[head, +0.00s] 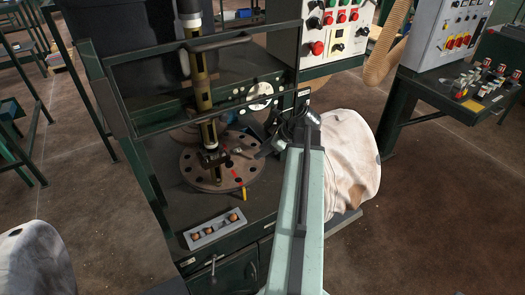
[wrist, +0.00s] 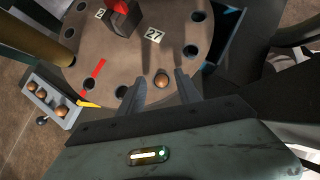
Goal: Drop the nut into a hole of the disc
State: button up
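The round brown disc (head: 208,178) lies flat on the bench, with holes around its rim; it fills the upper part of the wrist view (wrist: 125,62). A brown nut (wrist: 162,80) shows at the disc's near rim, in line with the ring of holes. It appears to sit in or over a hole; I cannot tell how deep. My gripper (wrist: 161,78) is open, one finger on each side of the nut with a visible gap to both. In the head view my gripper (head: 262,152) is over the disc's right side, and this nut cannot be made out.
A grey tray (head: 213,231) with 3 nuts (wrist: 62,112) stands on the bench's front edge. A vertical post (head: 204,95) rises over the disc. A green frame bar (head: 210,119) crosses above the bench. A pale sack (head: 350,165) is right of my arm. Control panels stand behind.

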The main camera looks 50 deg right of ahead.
jog(key=p+v, duration=0.6)
jog(key=v, duration=0.1)
jog(key=shift+s+r, duration=0.2)
jog(key=shift+r, duration=0.15)
jog(key=shift+d, duration=0.1)
